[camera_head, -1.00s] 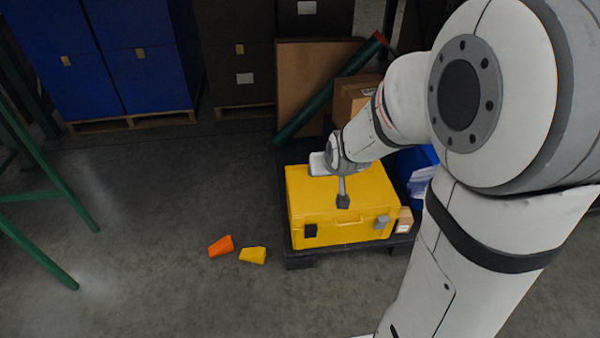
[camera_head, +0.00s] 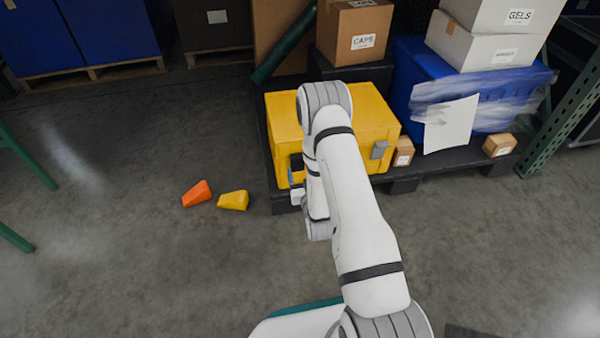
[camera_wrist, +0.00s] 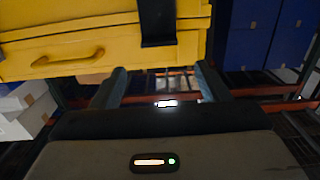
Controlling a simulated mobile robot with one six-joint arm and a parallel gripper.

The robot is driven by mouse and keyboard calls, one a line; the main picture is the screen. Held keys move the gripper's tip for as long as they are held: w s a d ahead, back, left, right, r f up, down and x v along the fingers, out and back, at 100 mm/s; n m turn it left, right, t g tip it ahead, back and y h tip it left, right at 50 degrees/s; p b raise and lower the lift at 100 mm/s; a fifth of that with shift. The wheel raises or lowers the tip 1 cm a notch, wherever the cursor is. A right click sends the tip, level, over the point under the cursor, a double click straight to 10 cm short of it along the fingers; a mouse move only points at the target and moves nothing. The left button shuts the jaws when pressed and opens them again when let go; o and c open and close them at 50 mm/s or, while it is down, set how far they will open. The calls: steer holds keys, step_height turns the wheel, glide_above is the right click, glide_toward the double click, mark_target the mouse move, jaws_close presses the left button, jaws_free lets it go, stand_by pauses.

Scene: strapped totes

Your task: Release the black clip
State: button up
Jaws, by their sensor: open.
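The yellow case (camera_head: 370,110) sits on a dark pallet, its lid closed. The black clip (camera_head: 296,161) is on its left front, partly hidden by my arm in the head view. In the wrist view the black clip (camera_wrist: 158,23) hangs down the yellow case (camera_wrist: 100,35), beside the handle (camera_wrist: 68,62). My gripper (camera_wrist: 160,88) is open, its two fingers apart with nothing between them, and the clip lies ahead of the gap. In the head view my gripper (camera_head: 297,192) is low at the case's left front, mostly hidden by my arm. Whether it touches the clip cannot be told.
A grey clip (camera_head: 380,149) is on the case's right front. Small cartons (camera_head: 403,151) and a wrapped blue tote (camera_head: 425,80) stand to the right. An orange wedge (camera_head: 197,194) and a yellow wedge (camera_head: 233,200) lie on the floor at left. The floor in front is clear.

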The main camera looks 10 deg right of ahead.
mark_target(300, 159)
steer(key=w+b, duration=0.1)
steer(key=w, duration=0.2)
steer(key=w+f+b, duration=0.1)
steer(key=w+b, duration=0.1)
steer(key=w, duration=0.2)
steer(key=shift+f, duration=0.2)
steer(key=shift+d, duration=0.1)
steer(key=c, duration=1.4)
